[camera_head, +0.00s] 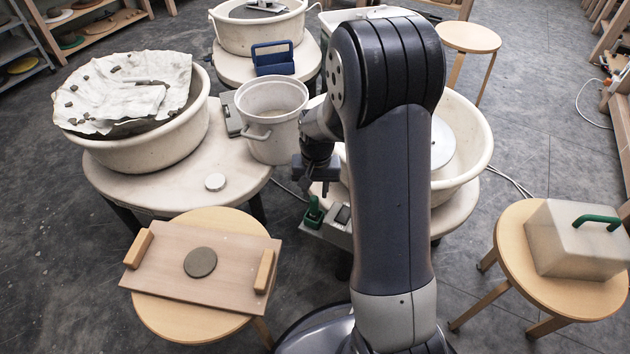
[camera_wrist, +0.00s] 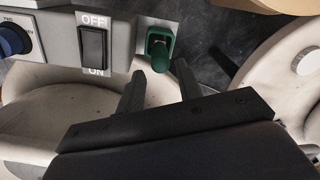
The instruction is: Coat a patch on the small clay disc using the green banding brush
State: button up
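The small clay disc (camera_head: 200,262) is dark grey-green and lies flat on a wooden board with two light end blocks. A green item (camera_head: 314,212), which looks like the green brush's handle, is at the left end of a grey control box. It also shows in the wrist view (camera_wrist: 158,44), just beyond my fingertips; its bristles are not visible. My gripper (camera_wrist: 159,68) is open, with nothing seen between its fingers. In the head view my gripper (camera_head: 316,178) hangs just above the green item, partly hidden by my arm.
The board (camera_head: 150,280) rests on a round wooden stool at the lower left. The control box (camera_wrist: 120,35) has an on/off switch. A white bucket (camera_head: 272,125) stands close left of my gripper. A clay-filled basin (camera_head: 150,150) is farther left; a lidded box (camera_head: 575,240) is at right.

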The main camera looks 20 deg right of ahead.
aim_at(315, 197)
notch_tip(315, 197, down, 6)
jog(key=shift+b, duration=0.85)
grip_shut()
jog(key=shift+r, duration=0.1)
jog(key=shift+r+p, duration=2.5)
jog(key=shift+r, duration=0.45)
